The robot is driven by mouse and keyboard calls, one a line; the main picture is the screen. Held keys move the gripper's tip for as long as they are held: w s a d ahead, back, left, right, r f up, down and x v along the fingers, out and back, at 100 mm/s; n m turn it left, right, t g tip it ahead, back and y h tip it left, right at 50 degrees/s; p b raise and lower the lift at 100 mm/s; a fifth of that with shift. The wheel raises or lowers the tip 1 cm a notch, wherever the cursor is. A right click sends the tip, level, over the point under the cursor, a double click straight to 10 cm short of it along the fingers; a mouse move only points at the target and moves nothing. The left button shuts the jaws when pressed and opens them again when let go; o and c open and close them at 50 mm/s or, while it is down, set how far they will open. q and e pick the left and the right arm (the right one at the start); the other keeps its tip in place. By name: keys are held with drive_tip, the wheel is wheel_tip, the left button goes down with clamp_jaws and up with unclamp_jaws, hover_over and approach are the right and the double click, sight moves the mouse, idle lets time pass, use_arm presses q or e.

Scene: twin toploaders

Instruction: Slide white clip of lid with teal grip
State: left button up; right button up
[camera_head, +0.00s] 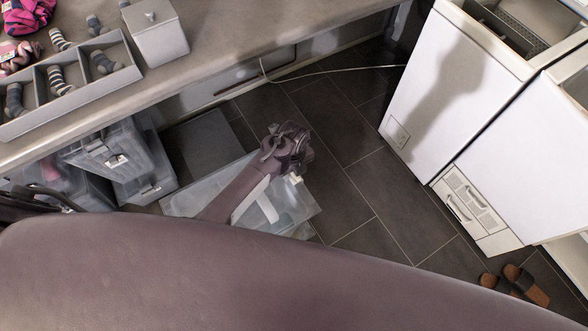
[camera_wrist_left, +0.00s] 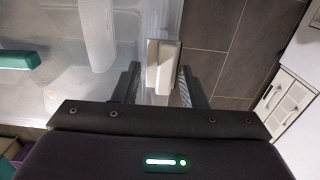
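A translucent lid (camera_head: 282,208) on a clear box lies low over the floor, partly hidden by my left arm. A teal grip (camera_wrist_left: 20,60) shows on it at the left of the left wrist view. A white clip (camera_wrist_left: 160,66) sits at the lid's edge; it also shows in the head view (camera_head: 296,179). My left gripper (camera_head: 290,158) is over this edge. In the left wrist view its two dark fingers (camera_wrist_left: 159,82) stand apart, one on each side of the clip. A gap shows on the left; contact on the right is unclear. My right gripper is not in view.
More clear boxes (camera_head: 128,165) stand under the counter (camera_head: 215,40) at left. White toploaders (camera_head: 440,85) stand at right, with brown slippers (camera_head: 526,284) on the floor below. A white cable (camera_head: 335,71) runs across the back. Dark tiled floor (camera_head: 345,160) is free between.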

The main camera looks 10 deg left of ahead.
use_arm(q)
wheel_tip(320, 180, up, 7)
drive_tip(key=shift+f+p, duration=0.2)
drive_tip(key=shift+p, duration=0.25)
drive_tip(key=shift+r, duration=0.6)
